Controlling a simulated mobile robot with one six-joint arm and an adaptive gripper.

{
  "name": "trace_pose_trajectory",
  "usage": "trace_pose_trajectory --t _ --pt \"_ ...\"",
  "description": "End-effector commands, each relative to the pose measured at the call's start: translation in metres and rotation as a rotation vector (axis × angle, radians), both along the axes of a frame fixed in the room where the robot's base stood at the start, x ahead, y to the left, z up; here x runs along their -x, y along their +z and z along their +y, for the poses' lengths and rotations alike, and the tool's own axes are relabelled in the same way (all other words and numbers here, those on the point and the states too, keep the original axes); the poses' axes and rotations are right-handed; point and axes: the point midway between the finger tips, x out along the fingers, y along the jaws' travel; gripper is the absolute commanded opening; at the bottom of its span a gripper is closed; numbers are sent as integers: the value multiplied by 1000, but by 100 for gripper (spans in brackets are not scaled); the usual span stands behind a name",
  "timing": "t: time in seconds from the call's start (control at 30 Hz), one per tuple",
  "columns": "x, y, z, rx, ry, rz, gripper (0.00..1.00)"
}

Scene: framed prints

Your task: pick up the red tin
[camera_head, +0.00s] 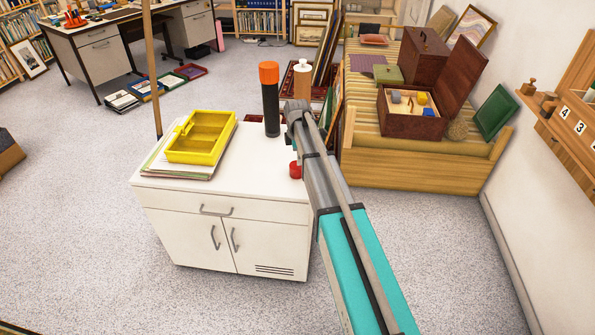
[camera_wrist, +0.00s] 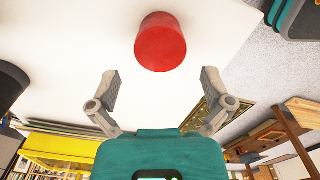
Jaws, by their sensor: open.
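The red tin (camera_wrist: 160,43) is a short round can standing on the white cabinet top (camera_wrist: 75,50). In the wrist view it lies just beyond my fingertips, centred between them and apart from both. My gripper (camera_wrist: 160,85) is open and empty. In the head view the red tin (camera_head: 295,170) shows beside my arm on the right part of the cabinet top (camera_head: 240,165), partly hidden by the arm. My gripper's fingers are mostly hidden behind the arm in that view.
A black cylinder with an orange cap (camera_head: 270,98) stands on the cabinet, left of my arm. A yellow tray (camera_head: 200,136) lies on papers at the cabinet's left. A brown-and-white bottle (camera_head: 302,80) shows behind my arm. A wooden bench (camera_head: 420,175) with boxes stands to the right.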

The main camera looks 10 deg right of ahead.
Motion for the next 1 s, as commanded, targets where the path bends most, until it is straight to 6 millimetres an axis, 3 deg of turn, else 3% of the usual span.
trace_pose_trajectory --t 0.7,1.0 --pt "1 -46 1 0 0 0 100" --pt "1 -52 1 0 0 0 100"
